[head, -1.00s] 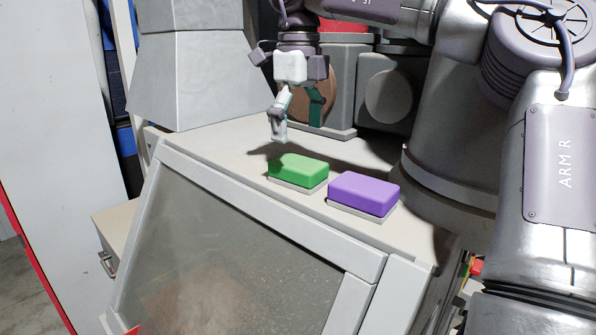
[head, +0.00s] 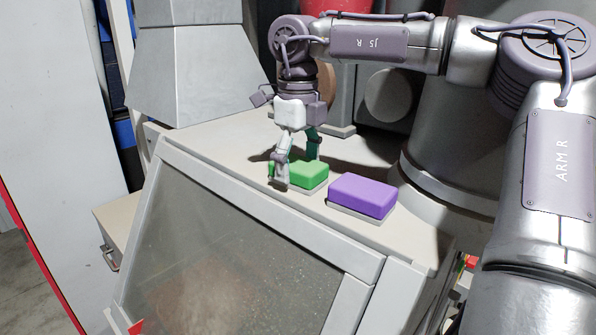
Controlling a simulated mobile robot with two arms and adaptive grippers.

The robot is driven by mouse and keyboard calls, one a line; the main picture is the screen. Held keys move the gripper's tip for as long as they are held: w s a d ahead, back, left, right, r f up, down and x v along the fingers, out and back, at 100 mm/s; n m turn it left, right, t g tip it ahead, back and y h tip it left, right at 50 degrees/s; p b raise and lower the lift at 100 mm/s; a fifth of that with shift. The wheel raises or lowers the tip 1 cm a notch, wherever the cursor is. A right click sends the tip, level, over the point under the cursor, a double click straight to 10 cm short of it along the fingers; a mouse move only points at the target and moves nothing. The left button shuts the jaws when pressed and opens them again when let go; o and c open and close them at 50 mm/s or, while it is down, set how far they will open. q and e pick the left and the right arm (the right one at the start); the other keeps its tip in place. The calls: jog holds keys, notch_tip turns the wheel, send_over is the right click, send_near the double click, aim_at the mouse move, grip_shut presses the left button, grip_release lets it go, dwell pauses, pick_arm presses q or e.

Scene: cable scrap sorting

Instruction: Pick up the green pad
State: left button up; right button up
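The green pad (head: 311,175) lies on a thin grey base on the light worktop, left of the purple pad (head: 361,196). My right gripper (head: 297,168) points down at the green pad from above. Its near finger stands in front of the pad's left part and hides some of it. Its other finger is on the far side, and its tip is hidden behind the pad. The fingers are spread apart, and I cannot tell whether either one touches the pad. My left gripper is not in view.
The purple pad sits close to the right of the green pad on its own grey base. A sloped glass panel (head: 235,245) drops away in front of the worktop (head: 215,143). Grey machine housings stand behind. The worktop left of the gripper is clear.

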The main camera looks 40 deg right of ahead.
aim_at(303, 163)
jog(key=c, duration=0.8)
jog(key=shift+r, duration=0.1)
jog(key=shift+d+r+b, duration=0.1)
jog(key=shift+r+b, duration=0.15)
jog(key=shift+b, duration=0.05)
jog(key=r+b, duration=0.2)
jog(key=r, duration=0.1)
jog(key=shift+s+d+r, duration=0.15)
jog(key=shift+s+r, duration=0.1)
jog(key=shift+s, duration=0.1)
jog(key=s+d+r+b, duration=0.1)
jog(key=s+r, duration=0.1)
jog(key=s, duration=0.1)
jog(key=s+d+r+b, duration=0.1)
jog(key=s+r, duration=0.1)
jog(key=s, duration=0.1)
jog(key=s+d+r+b, duration=0.1)
jog(key=s+d+r, duration=0.1)
jog(key=s+r, duration=0.1)
jog(key=shift+s+d, duration=0.1)
jog(key=shift+s, duration=0.4)
jog(key=shift+f, duration=0.1)
